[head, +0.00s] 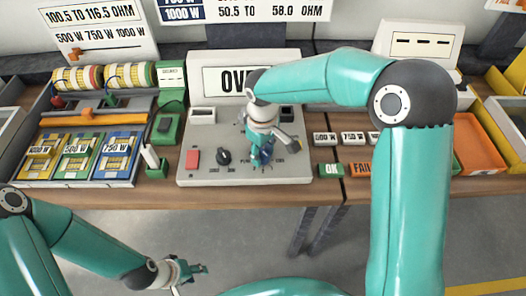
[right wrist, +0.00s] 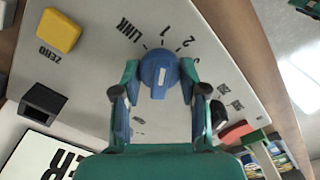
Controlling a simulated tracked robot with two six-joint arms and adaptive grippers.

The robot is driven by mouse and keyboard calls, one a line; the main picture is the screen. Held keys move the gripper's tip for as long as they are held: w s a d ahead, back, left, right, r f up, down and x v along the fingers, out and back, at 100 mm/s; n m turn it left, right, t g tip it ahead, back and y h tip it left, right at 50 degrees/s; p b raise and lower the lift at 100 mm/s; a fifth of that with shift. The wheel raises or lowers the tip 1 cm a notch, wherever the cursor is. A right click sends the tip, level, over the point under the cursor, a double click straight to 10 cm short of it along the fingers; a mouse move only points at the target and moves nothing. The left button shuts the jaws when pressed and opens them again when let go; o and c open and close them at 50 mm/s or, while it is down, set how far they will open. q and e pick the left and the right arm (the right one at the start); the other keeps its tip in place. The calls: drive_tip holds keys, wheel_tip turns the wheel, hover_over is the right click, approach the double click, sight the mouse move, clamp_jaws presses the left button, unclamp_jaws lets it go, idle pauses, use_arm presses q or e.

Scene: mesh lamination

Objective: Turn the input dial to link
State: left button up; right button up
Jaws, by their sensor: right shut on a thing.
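The blue input dial (right wrist: 158,72) sits on the light grey panel (head: 205,140), with LINK, 1, 2 and further labels around its far side in the right wrist view. Its short white mark stands nearly upright in that view, roughly in line with 1. My right gripper (right wrist: 159,82) is shut on the dial, one finger on each side. In the head view my right gripper (head: 262,156) comes down on the panel and mostly hides the dial. My left gripper (head: 190,270) hangs low in front of the table, away from everything; its finger gap is unclear.
A display reading "OVE", partly hidden, (head: 222,80) stands behind the panel. The panel also bears a red switch (head: 193,158), a black knob (head: 224,156) and a yellow ZERO button (right wrist: 60,31). Coloured card bins (head: 78,156) stand left; OK (head: 330,170) and FAIL tags right.

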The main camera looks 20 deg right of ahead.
sight(263, 151)
drive_tip(key=n, duration=0.4)
drive_tip(key=shift+w, duration=0.1)
drive_tip(key=shift+n+p, duration=0.35)
drive_tip(key=shift+n, duration=1.85)
drive_tip(key=o, duration=1.1)
drive_tip(key=shift+o, duration=0.2)
wheel_tip(263, 151, up, 12)
